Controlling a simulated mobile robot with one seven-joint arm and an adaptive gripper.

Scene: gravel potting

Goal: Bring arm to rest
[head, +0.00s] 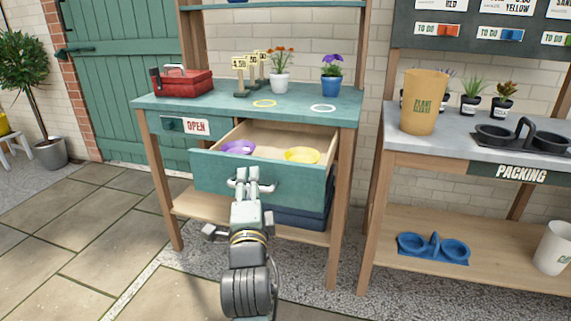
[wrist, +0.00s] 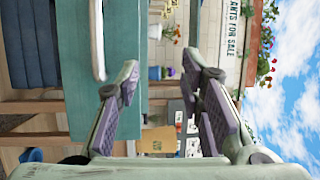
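My gripper (head: 248,180) is in front of the open teal drawer (head: 262,186), close to its metal handle (head: 268,186). In the wrist view my gripper (wrist: 160,64) has its two fingers spread wide, with nothing between the pads. The handle (wrist: 98,40) shows there beyond the left finger, outside the gap. I cannot tell whether a finger touches it. The drawer is pulled out and holds a purple bowl (head: 238,147) and a yellow bowl (head: 302,155). My arm reaches up from the bottom of the head view.
The teal bench (head: 200,106) bears a red toolbox (head: 183,82), a white pot (head: 280,84) and a blue pot (head: 331,85). The paved floor (head: 90,230) at left is clear.

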